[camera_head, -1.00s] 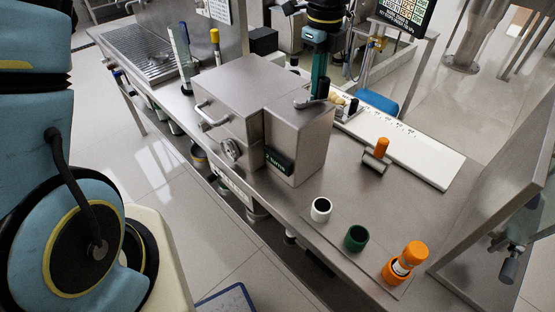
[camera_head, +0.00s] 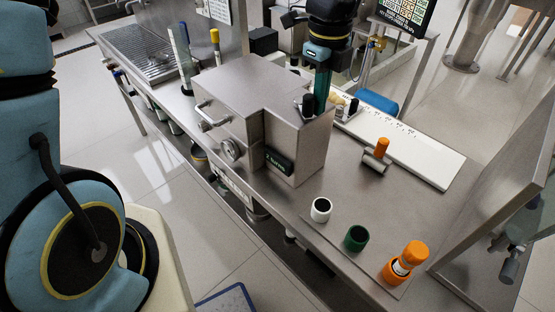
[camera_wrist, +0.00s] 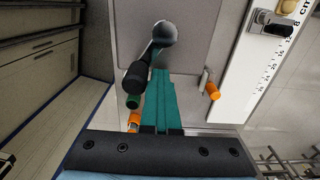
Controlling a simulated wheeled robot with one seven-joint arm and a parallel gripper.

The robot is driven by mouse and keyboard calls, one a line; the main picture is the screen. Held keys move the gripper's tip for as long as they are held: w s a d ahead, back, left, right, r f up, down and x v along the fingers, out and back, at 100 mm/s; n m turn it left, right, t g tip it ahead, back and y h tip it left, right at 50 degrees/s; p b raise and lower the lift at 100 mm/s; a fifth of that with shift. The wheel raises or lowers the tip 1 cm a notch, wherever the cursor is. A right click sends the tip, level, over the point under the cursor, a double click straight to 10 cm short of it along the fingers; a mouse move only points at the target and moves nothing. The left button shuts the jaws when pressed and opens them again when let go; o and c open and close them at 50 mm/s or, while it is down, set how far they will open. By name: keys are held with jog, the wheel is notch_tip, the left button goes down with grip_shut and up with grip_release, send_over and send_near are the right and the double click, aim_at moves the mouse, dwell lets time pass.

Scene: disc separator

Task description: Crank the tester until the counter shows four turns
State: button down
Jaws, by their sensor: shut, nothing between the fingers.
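The crank's black knob (camera_head: 308,101) shows in the head view, and the knob also shows in the wrist view (camera_wrist: 135,78), with a metal arm running to a round hub (camera_wrist: 165,33). A dark counter panel (camera_head: 279,163) with pale lettering is on the tester's front; its figure is too small to read surely. My gripper (camera_head: 320,108) is shut and empty, fingers pointing down behind the knob. In the wrist view its green fingers (camera_wrist: 160,73) are together right beside the knob; contact is unclear.
A white cup (camera_head: 321,209), a green cup (camera_head: 356,238) and an orange bottle (camera_head: 406,261) stand along the front edge. A steel panel (camera_head: 500,190) bounds the right side.

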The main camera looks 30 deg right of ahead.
aim_at(299, 93)
jog(key=shift+a, duration=1.35)
jog(key=shift+w+a, duration=0.25)
jog(key=shift+a, duration=0.2)
jog(key=shift+w+a, duration=0.2)
jog(key=shift+a, duration=0.25)
jog(key=shift+w+a, duration=0.6)
jog(key=shift+w, duration=0.2)
jog(key=shift+w+a, duration=0.25)
jog(key=shift+w, duration=0.9)
jog(key=shift+w+d, duration=0.2)
jog(key=shift+w, duration=0.75)
jog(key=shift+w+d, duration=0.55)
jog(key=shift+w, duration=0.3)
jog(key=shift+w+d, duration=0.5)
jog(key=shift+d, duration=0.3)
jog(key=shift+w+d, duration=0.15)
jog(key=shift+d, duration=1.1)
jog(key=shift+s+d, duration=0.3)
jog(key=shift+d, duration=0.65)
jog(key=shift+s+d, duration=0.65)
jog(key=shift+d, duration=0.05)
jog(key=c, duration=1.5)
grip_release()
jog(key=shift+c, duration=0.2)
